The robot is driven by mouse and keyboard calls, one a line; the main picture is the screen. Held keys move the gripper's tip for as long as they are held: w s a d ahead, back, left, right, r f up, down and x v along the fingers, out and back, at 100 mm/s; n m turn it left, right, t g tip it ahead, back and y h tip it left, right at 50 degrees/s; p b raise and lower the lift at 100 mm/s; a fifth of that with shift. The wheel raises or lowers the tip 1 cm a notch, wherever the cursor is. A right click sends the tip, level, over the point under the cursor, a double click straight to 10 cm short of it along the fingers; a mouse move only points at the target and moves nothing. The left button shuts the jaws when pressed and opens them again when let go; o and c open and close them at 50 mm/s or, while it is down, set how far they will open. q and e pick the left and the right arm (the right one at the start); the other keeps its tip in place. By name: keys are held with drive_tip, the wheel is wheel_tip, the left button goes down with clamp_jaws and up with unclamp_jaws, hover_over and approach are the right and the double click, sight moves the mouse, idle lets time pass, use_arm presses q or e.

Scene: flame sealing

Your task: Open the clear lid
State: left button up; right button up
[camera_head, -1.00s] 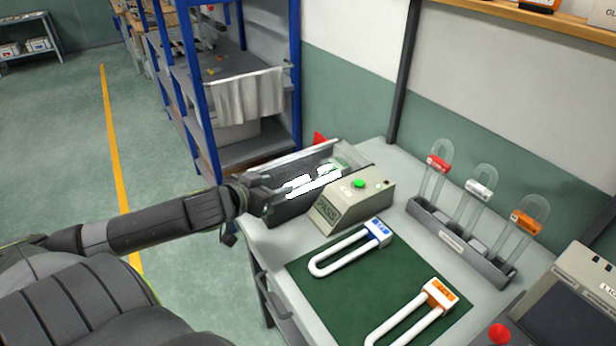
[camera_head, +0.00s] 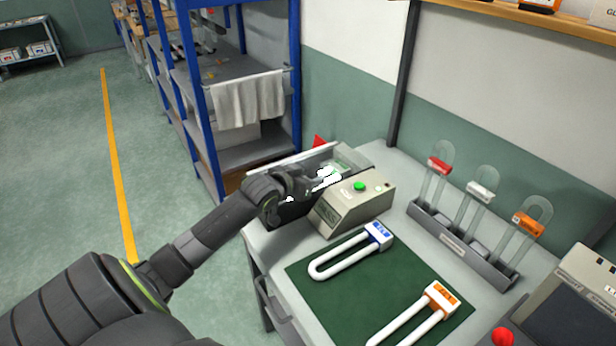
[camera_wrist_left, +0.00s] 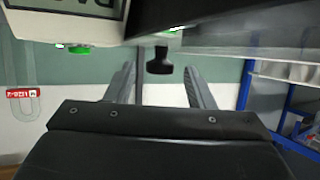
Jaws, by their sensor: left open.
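A dark box (camera_head: 283,217) stands at the back left of the bench, left of the beige device. A pale panel edge (camera_head: 292,158), which looks like the lid, runs along its back; how far the lid is raised I cannot tell. My left gripper (camera_head: 318,180) is over the box, close to bright white patches, and covers part of it. In the left wrist view my two fingers (camera_wrist_left: 163,88) are apart. A small black knob (camera_wrist_left: 159,63) shows between them, a little beyond the tips; contact is not visible. My right gripper is not in view.
The beige device (camera_head: 352,205) with a green button stands just right of the box. Blue and orange locks (camera_head: 350,250) lie on the green mat (camera_head: 325,300). A grey rack (camera_head: 460,245) holds three tagged loops. Blue shelving (camera_head: 202,110) stands behind left.

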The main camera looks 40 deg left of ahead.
use_arm(q)
drive_tip(key=shift+w, duration=0.15)
clamp_jaws()
idle(0.4)
